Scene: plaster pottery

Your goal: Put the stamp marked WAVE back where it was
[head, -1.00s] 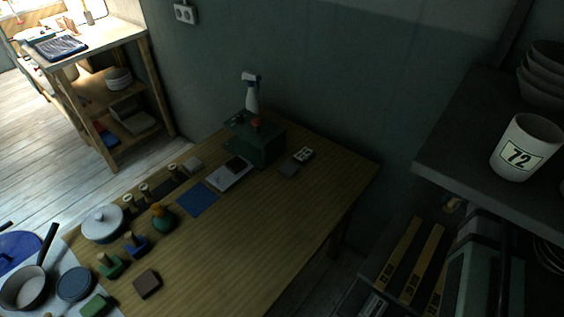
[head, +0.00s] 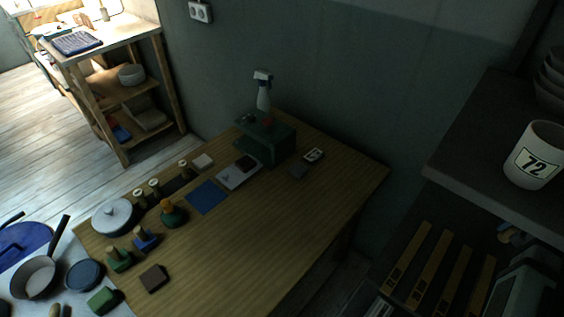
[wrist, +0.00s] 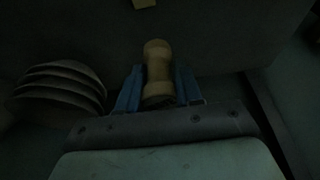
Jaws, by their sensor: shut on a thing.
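My gripper (wrist: 159,92) is shut on a stamp (wrist: 158,70) with a pale wooden, waisted handle, between its blue fingers in the wrist view. No marking on it can be read. In the head view a small blue and tan shape beside the right shelf seems to be the same gripper and stamp, away from the table. On the table (head: 260,220), several similar stamps (head: 153,190) stand upright along a dark strip (head: 174,187) at the left back. A bare stretch of the strip shows between two of them and the one further right (head: 184,168). Their marks are too small to read.
The table's right front is clear.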

